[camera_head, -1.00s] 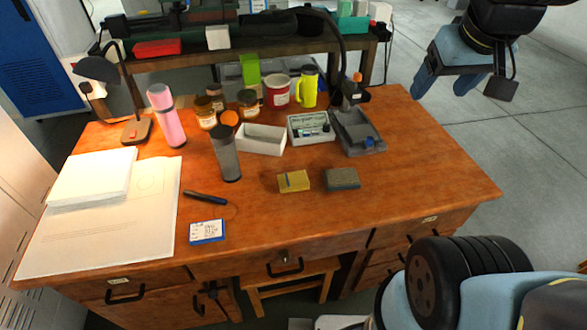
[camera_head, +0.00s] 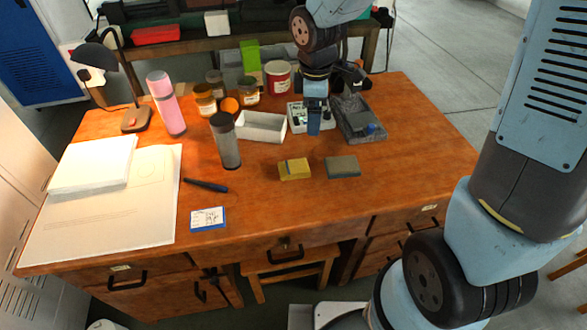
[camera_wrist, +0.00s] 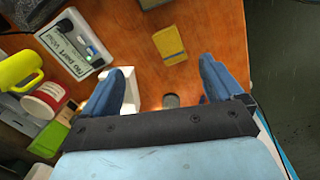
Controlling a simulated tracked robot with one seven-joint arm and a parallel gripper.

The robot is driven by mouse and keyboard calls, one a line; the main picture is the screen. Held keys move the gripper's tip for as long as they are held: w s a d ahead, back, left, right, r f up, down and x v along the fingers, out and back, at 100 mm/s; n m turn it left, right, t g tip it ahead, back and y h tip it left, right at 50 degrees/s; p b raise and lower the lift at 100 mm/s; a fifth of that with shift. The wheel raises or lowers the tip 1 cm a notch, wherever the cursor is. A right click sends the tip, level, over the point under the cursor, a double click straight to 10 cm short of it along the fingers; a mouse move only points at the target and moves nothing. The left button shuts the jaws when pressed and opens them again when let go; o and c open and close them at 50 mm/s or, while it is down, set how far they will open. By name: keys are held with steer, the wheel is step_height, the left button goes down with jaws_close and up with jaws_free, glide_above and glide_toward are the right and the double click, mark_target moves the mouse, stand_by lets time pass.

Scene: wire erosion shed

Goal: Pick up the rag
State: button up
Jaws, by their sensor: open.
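A yellow folded cloth with a dark stripe (camera_head: 295,169), which looks like the rag, lies flat on the wooden desk (camera_head: 265,205), left of a grey block (camera_head: 343,167). The cloth also shows in the wrist view (camera_wrist: 170,44), beyond and between my fingertips. My gripper (camera_head: 314,122) is above the back of the desk, in front of the small instrument box, behind and apart from the cloth. In the wrist view my gripper (camera_wrist: 162,66) has its two blue fingers wide apart with nothing held between them.
A white open tray (camera_head: 261,127) and a grey tumbler (camera_head: 226,143) stand left of my gripper. A grey tray (camera_head: 358,118) lies to its right. Jars, a red tin (camera_head: 277,77) and a pink bottle (camera_head: 166,104) stand behind. The desk's front right is clear.

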steer(key=a+f+n, duration=0.3)
steer(key=a+f, duration=0.1)
glide_above(294, 166)
steer(key=shift+g, duration=0.4)
steer(key=f, duration=0.8)
steer(key=shift+s+f, duration=0.25)
steer(key=shift+f, duration=0.15)
steer(key=shift+w+f, duration=0.15)
steer(key=shift+f, duration=1.35)
steer(key=shift+w+f, duration=0.1)
steer(key=shift+f, duration=1.4)
steer(key=shift+c, duration=0.2)
steer(key=c, duration=1.1)
